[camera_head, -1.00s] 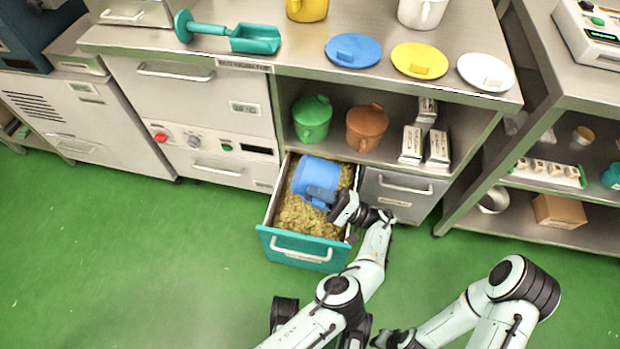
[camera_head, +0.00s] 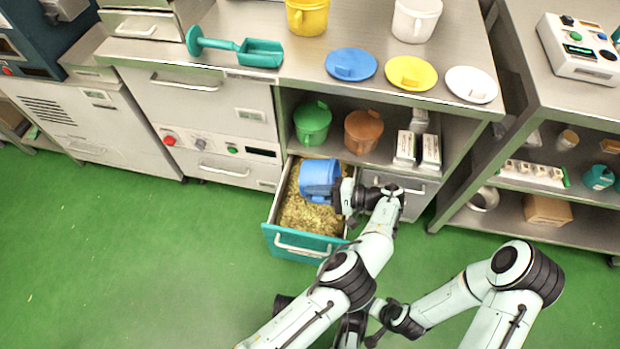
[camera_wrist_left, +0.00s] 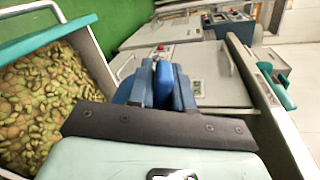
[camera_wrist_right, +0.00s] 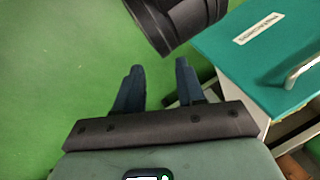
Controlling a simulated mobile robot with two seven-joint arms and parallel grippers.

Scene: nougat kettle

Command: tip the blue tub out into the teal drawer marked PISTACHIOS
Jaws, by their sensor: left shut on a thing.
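The teal drawer (camera_head: 290,242) is pulled out under the counter, with greenish nuts (camera_head: 303,216) spread inside. Its front shows in the right wrist view (camera_wrist_right: 265,55) with a white PISTACHIOS label (camera_wrist_right: 258,28). My left gripper (camera_head: 342,196) is shut on the tub's handle, at the tub's right side. The blue handle shows between the fingers in the left wrist view (camera_wrist_left: 163,84). My right gripper (camera_wrist_right: 157,85) is open and empty, low in front of the drawer.
A green tub (camera_head: 312,122) and a brown tub (camera_head: 363,131) stand on the shelf above the drawer. Blue (camera_head: 351,64), yellow (camera_head: 411,73) and white (camera_head: 471,84) lids and a teal scoop (camera_head: 258,53) lie on the counter. The green floor (camera_head: 150,270) is clear at left.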

